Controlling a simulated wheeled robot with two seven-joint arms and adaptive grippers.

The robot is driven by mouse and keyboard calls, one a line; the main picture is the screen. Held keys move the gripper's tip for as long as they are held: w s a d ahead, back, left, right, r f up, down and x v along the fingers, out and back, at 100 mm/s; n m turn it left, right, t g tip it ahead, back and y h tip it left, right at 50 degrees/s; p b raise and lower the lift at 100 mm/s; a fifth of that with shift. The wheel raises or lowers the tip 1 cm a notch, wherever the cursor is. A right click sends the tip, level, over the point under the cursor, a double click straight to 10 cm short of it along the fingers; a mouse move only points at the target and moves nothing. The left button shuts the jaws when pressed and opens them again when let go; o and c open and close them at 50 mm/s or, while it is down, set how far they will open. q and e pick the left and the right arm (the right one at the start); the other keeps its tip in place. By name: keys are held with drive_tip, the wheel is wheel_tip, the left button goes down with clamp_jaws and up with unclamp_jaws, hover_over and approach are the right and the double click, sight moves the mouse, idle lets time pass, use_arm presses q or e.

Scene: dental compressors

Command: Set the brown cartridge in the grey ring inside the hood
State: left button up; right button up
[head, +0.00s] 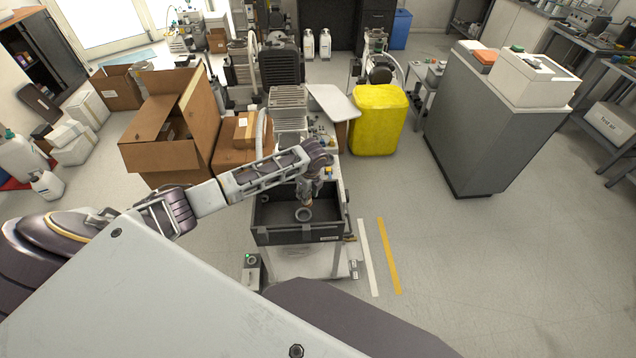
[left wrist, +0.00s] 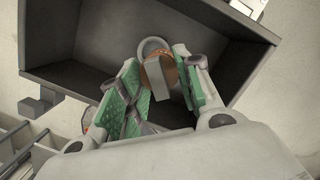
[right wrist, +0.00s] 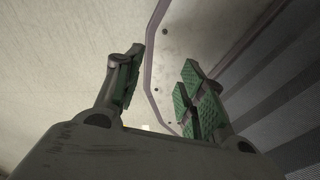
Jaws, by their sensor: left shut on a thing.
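The brown cartridge (left wrist: 171,72), with a grey block on its near side, sits between the fingers of my left gripper (left wrist: 160,62) in the left wrist view. The gripper is shut on it. The grey ring (left wrist: 150,46) shows just beyond the cartridge, partly hidden by it. In the head view the ring (head: 304,215) lies inside the dark open hood (head: 292,237), and my left gripper (head: 307,196) points down over it. Whether cartridge and ring touch I cannot tell. My right gripper (right wrist: 160,75) is open and empty, away from the hood.
The hood's dark walls surround the left gripper closely. A yellow bin (head: 377,120) and a grey cabinet (head: 490,130) stand to the right. Cardboard boxes (head: 170,130) stand to the left. The floor right of the striped lines is clear.

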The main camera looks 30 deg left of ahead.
use_arm(q)
drive_tip(key=shift+s+a+f, duration=0.2)
drive_tip(key=shift+s+f, duration=0.05)
drive_tip(key=shift+f, duration=0.35)
drive_tip(key=shift+s+a+f, duration=0.2)
drive_tip(key=shift+s+f, duration=0.05)
drive_tip(key=shift+f, duration=0.3)
drive_tip(key=shift+a+f, duration=0.1)
drive_tip(key=shift+f, duration=0.1)
drive_tip(key=shift+s, duration=0.1)
use_arm(e)
drive_tip(key=shift+w+d+f, duration=0.3)
drive_tip(key=shift+w+d, duration=0.1)
drive_tip(key=shift+w, duration=0.05)
drive_tip(key=shift+d, duration=0.1)
use_arm(q)
drive_tip(key=shift+f+b, duration=0.15)
drive_tip(key=shift+b, duration=0.2)
use_arm(e)
drive_tip(key=shift+s+f, duration=0.1)
drive_tip(key=shift+f, duration=0.1)
